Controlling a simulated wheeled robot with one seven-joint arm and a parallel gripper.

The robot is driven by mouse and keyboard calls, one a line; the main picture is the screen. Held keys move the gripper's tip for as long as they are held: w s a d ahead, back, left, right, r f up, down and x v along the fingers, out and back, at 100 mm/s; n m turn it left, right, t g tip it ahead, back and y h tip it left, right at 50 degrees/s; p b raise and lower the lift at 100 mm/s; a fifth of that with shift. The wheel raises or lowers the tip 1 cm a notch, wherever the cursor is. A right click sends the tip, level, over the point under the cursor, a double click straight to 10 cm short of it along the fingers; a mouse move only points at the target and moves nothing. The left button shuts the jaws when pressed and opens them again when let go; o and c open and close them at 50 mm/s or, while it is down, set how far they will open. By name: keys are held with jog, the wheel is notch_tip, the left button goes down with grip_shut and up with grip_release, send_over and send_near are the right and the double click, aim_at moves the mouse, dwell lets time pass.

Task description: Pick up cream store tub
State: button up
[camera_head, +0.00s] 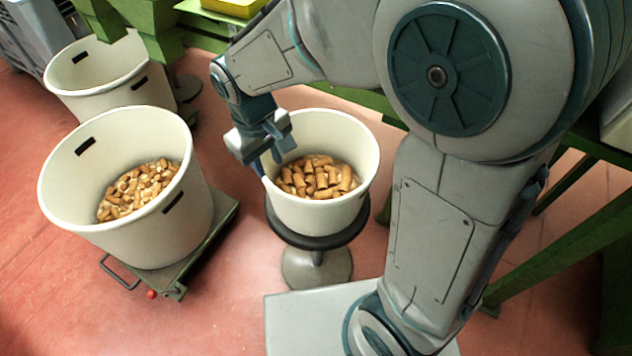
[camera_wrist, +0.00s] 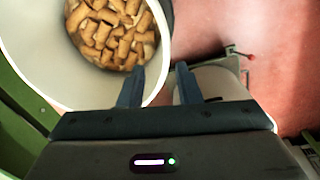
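A cream tub (camera_head: 318,214) holding cork stoppers (camera_head: 316,177) stands upright on a dark round stool (camera_head: 318,238). My gripper (camera_head: 266,163) points down at the left part of this tub's rim. In the wrist view, the tub (camera_wrist: 30,50) fills the upper left, with corks (camera_wrist: 112,32) inside. My gripper (camera_wrist: 160,70) has its fingers apart, one over the inside of the tub and one outside, with the rim between them. I cannot tell whether either finger touches the wall.
A larger cream tub (camera_head: 75,200) with corks stands on a low trolley (camera_head: 215,232) at left. Another cream tub (camera_head: 110,97) stands behind it. Green metal framework (camera_head: 560,240) runs along the right. The red floor (camera_head: 60,305) is clear at front left.

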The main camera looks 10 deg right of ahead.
jog(key=b, duration=0.1)
send_over(279, 205)
notch_tip(279, 205, down, 8)
jog(key=shift+w+r, duration=0.1)
jog(key=shift+r, duration=0.05)
notch_tip(279, 205, down, 5)
jog(key=shift+f+b, duration=0.15)
jog(key=shift+b, duration=0.75)
grip_shut()
dwell(0.6)
